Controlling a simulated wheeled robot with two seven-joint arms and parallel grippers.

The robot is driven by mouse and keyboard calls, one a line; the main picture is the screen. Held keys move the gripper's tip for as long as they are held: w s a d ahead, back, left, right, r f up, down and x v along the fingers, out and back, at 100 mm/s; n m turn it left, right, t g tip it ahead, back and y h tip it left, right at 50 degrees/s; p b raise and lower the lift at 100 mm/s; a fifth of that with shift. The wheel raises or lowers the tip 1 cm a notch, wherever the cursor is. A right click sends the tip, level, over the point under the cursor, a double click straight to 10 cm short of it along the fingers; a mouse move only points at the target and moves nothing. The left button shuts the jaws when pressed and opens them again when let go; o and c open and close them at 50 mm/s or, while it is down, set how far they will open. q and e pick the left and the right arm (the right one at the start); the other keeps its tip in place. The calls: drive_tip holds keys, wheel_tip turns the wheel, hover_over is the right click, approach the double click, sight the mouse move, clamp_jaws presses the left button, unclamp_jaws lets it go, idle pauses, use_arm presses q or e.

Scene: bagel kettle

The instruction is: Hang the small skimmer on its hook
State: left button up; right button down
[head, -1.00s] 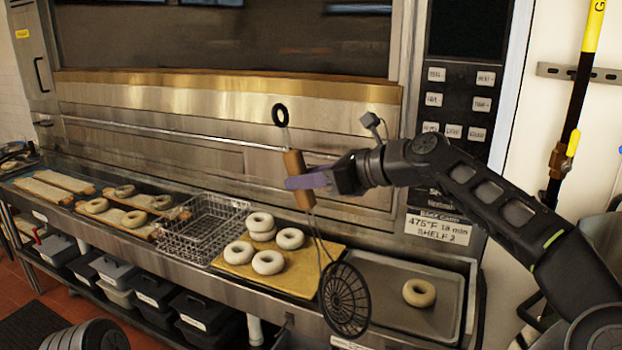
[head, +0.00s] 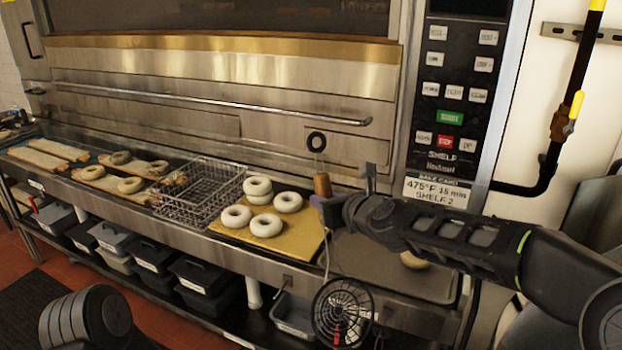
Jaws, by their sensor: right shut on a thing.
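The small skimmer (head: 343,312) hangs roughly upright from my right gripper (head: 322,205). It has a black ring on top, a brown handle, a thin wire shaft and a round dark mesh head at the bottom. My right gripper is shut on the brown handle, in front of the bagel board and tray. The mesh head hangs in front of the counter's front edge. My left gripper is not in view.
A board (head: 290,246) with several bagels and a wire basket (head: 203,193) stand on the counter. A tray (head: 430,283) is partly behind my right arm. The oven and its control panel (head: 455,95) rise behind. A metal rail (head: 562,31) and pipe are on the right wall.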

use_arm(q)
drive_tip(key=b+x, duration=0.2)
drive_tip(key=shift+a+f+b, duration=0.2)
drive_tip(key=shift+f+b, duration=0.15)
use_arm(e)
drive_tip(key=s+d+f+m+h, duration=0.2)
drive_tip(key=s+d+f, duration=0.4)
drive_tip(key=f, duration=0.3)
drive_tip(key=s+d+f+m+t+h, duration=0.1)
drive_tip(key=s+d+f+m+h, duration=0.2)
drive_tip(key=s+d+f, duration=0.3)
drive_tip(key=d+f+h, duration=0.1)
drive_tip(key=d+f, duration=0.2)
drive_tip(key=shift+s+f, duration=0.2)
drive_tip(key=shift+s, duration=0.2)
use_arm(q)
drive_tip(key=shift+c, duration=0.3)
use_arm(e)
drive_tip(key=shift+d, duration=0.1)
